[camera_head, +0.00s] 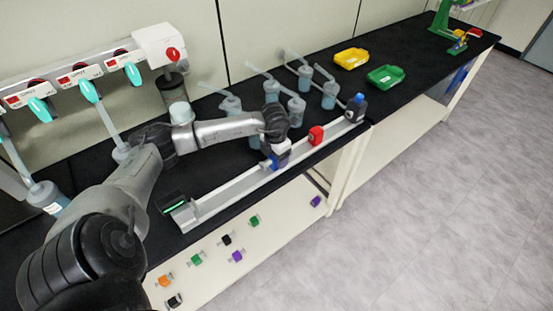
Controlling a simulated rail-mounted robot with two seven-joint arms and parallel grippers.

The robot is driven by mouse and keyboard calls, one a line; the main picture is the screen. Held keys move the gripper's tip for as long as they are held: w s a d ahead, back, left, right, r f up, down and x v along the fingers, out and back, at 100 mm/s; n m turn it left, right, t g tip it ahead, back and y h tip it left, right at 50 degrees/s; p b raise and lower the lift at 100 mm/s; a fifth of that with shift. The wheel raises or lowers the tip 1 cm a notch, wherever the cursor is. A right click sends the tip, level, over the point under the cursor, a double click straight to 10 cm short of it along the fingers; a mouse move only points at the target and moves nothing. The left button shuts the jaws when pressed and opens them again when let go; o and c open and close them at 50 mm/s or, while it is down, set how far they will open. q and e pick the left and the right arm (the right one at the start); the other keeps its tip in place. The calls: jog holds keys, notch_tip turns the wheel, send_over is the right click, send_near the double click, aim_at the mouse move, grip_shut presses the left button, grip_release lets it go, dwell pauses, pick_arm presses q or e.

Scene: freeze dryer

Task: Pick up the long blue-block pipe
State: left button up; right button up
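My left gripper (274,153) is over the white rail at the front of the black bench. Its arm reaches in from the lower left. A small blue block (271,162) shows right at the fingertips, partly covered by the gripper. I cannot tell whether the fingers are closed on it, and no long pipe on it can be made out. Another dark blue block (355,104) stands at the rail's far right end, apart from the gripper. A red block (316,135) sits on the rail between them. My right gripper is not in view.
The white rail (235,190) runs along the bench front, with a dark green-lit box (172,203) at its left end. Several flasks stand behind it. Yellow (352,58) and green (386,75) bins are farther right. Short pipes with coloured blocks lie on the lower shelf (215,275).

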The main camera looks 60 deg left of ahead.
pick_arm(q)
jog(key=c, duration=1)
jog(key=shift+c, duration=0.7)
jog(key=shift+r, duration=0.1)
